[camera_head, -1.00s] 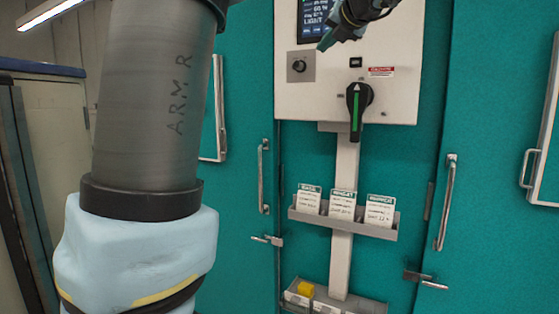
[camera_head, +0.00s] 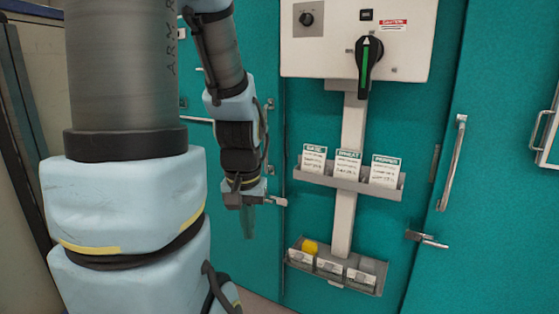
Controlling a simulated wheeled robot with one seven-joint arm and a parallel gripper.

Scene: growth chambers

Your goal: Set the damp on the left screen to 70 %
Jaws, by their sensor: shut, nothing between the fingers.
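No screen shows in this view now. Only the lower part of the white control box (camera_head: 325,58) is in the picture, at the top. It carries a small knob (camera_head: 306,18) on a grey plate and a black rotary handle (camera_head: 368,62) with a green stripe, which stands upright. My gripper (camera_head: 248,222) hangs pointing down, left of the card shelf and below the box, in front of a teal door. Its fingers are shut and empty, and it touches nothing that I can make out.
A grey shelf (camera_head: 340,183) on a pale post holds three cards. Below, a grey tray (camera_head: 367,288) holds a yellow object (camera_head: 310,246) and labelled compartments. Teal doors with a bar handle (camera_head: 451,176) and a latch (camera_head: 426,239) stand on both sides. My arm covers much of the left.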

